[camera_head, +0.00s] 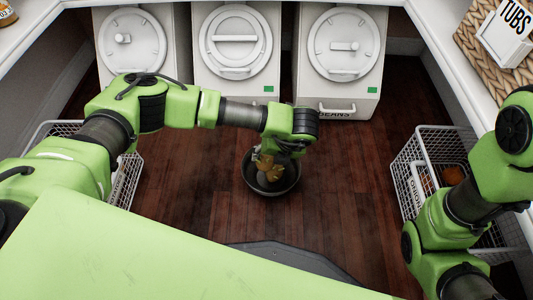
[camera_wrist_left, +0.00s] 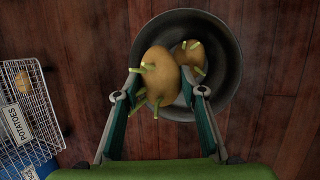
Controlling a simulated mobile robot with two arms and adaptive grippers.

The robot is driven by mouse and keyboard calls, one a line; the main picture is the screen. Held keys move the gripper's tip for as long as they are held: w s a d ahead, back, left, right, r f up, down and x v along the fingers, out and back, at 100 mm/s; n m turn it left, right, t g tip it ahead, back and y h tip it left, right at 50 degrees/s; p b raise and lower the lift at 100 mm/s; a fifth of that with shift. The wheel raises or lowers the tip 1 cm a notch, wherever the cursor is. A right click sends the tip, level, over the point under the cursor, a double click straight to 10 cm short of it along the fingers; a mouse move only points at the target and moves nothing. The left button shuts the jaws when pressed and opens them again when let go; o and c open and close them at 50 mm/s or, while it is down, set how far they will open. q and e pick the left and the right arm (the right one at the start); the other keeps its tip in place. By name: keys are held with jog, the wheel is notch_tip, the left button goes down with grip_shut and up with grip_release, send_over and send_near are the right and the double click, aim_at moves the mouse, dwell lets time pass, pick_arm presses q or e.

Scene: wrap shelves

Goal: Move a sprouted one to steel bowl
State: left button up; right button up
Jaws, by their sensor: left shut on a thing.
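My left gripper (camera_wrist_left: 168,84) is shut on a sprouted potato (camera_wrist_left: 160,66), a tan potato with several green sprouts. It holds the potato over the left part of the dark steel bowl (camera_wrist_left: 226,62). A second sprouted potato (camera_wrist_left: 191,52) lies in the bowl, partly hidden by the held one. In the head view the bowl (camera_head: 271,191) stands on the floor under my left gripper (camera_head: 276,158). The height of the held potato above the bowl's bottom is hard to tell. My right arm is at the right, but its gripper is out of view.
A white wire basket (camera_wrist_left: 28,88) labelled POTATOES stands at the left of the wrist view. Another wire basket (camera_head: 409,175) with orange items stands at the right. Several white bins with round lids (camera_head: 235,42) line the back. The wooden floor around the bowl is clear.

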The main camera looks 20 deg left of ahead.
aim_at(267, 162)
pick_arm(q)
notch_tip(267, 162, down, 3)
jog(key=shift+f+b, duration=0.2)
jog(key=shift+b, duration=0.85)
jog(key=o, duration=1.3)
jog(key=shift+r, duration=0.1)
jog(key=v, duration=1.2)
